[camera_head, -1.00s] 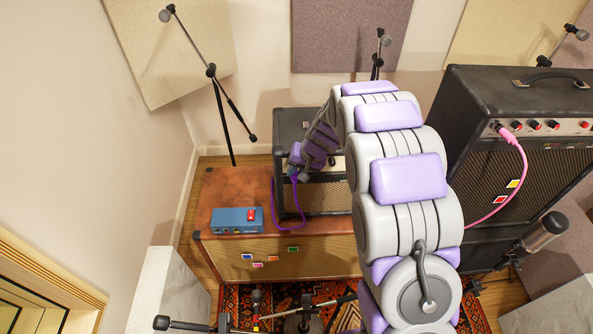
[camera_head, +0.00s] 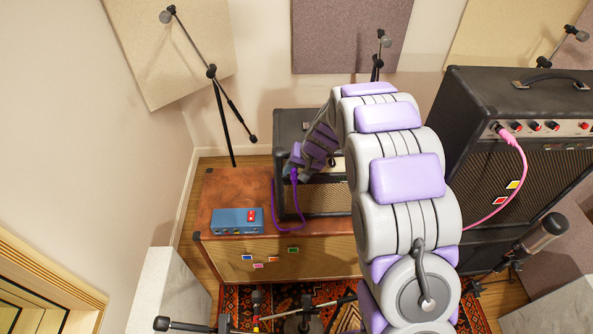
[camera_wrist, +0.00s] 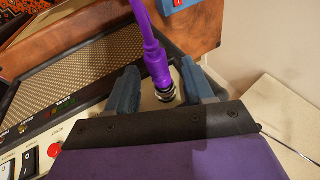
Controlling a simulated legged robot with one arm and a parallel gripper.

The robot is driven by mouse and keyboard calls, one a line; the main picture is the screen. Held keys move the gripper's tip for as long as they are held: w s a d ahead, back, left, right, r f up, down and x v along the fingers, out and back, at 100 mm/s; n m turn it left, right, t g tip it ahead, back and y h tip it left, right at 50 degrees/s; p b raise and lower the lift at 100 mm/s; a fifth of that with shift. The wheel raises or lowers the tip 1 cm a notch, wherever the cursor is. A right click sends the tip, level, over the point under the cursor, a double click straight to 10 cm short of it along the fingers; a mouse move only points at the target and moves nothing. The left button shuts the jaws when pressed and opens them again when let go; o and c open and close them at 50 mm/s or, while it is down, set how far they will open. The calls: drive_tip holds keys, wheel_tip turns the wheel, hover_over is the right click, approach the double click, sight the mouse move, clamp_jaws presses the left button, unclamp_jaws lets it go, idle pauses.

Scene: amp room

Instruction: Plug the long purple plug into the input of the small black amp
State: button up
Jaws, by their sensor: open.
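The long purple plug (camera_wrist: 157,66) with its metal collar lies between the two blue fingers of my gripper (camera_wrist: 160,75) in the wrist view. The fingers are spread, with gaps beside the plug. The plug's tip is hidden, so I cannot tell whether it sits in a socket. In the head view the purple plug (camera_head: 294,174) shows at my gripper (camera_head: 297,170), by the top front of the small black amp (camera_head: 290,125). The amp's control panel (camera_wrist: 40,145) shows at the lower left of the wrist view. My arm hides much of the amp in the head view.
The small amp stands on a brown cabinet (camera_head: 215,190) beside a blue pedal box (camera_head: 237,221). A large black amp (camera_head: 452,110) with a pink plug (camera_head: 507,135) stands at the right. Microphone stands (camera_head: 222,115) rise behind and in front.

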drive_tip(key=p+v, duration=0.2)
drive_tip(key=v, duration=1.5)
drive_tip(key=s+d+g+h+b, duration=0.1)
drive_tip(key=s+d+g+h, duration=0.1)
drive_tip(key=s, duration=1.8)
drive_tip(key=s+d+n+g+h+b, duration=0.1)
drive_tip(key=s+d+g+h, duration=0.1)
drive_tip(key=s, duration=1.9)
drive_tip(key=shift+d+b, duration=0.3)
drive_tip(key=shift+d, duration=0.25)
drive_tip(key=shift+r, duration=0.1)
